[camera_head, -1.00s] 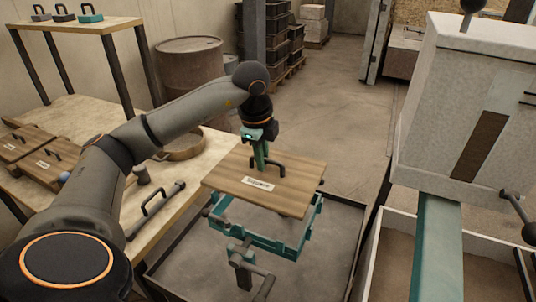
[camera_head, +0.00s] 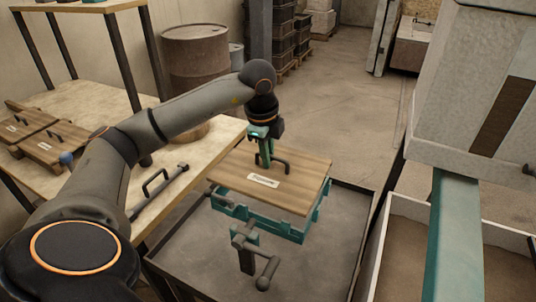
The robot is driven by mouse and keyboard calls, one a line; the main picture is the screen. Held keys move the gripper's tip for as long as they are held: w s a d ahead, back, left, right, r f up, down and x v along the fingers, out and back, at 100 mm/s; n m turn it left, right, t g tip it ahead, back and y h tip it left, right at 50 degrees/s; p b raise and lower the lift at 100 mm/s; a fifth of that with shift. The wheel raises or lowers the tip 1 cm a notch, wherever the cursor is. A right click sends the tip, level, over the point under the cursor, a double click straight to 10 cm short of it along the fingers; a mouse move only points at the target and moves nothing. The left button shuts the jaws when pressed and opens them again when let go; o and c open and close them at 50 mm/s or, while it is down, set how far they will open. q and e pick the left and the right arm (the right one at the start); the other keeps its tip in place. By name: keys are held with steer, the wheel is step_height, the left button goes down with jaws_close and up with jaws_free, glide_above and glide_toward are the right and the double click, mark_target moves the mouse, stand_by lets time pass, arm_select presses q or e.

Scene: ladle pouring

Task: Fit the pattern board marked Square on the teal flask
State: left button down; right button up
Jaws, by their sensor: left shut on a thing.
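A wooden pattern board (camera_head: 295,188) with a white label and a dark handle hangs level in my left gripper (camera_head: 265,163). The gripper is shut on the handle, at the board's far side. The label's lettering is too small to read. The teal flask (camera_head: 288,230), an open frame, is just under the board. I cannot tell whether board and flask touch. My right gripper is not in view.
A grey tray (camera_head: 320,265) lies beneath the flask. A pale worktable (camera_head: 190,185) at left carries other wooden boards (camera_head: 57,143) with handles and a loose bar with a handle (camera_head: 160,190). A white machine (camera_head: 455,100) with a teal post stands at right.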

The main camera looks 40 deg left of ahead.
mark_target(268, 170)
arm_select(q)
steer(key=shift+f, duration=0.15)
stand_by(0.6)
steer(key=shift+f+b, duration=0.85)
steer(key=shift+f, duration=0.1)
steer(key=shift+f, duration=0.35)
steer(key=shift+f+b, duration=0.9)
steer(key=shift+b, duration=0.05)
steer(key=shift+c, duration=1.2)
jaws_free()
steer(key=shift+f, duration=0.1)
step_height(268, 170, up, 6)
steer(key=p, duration=0.5)
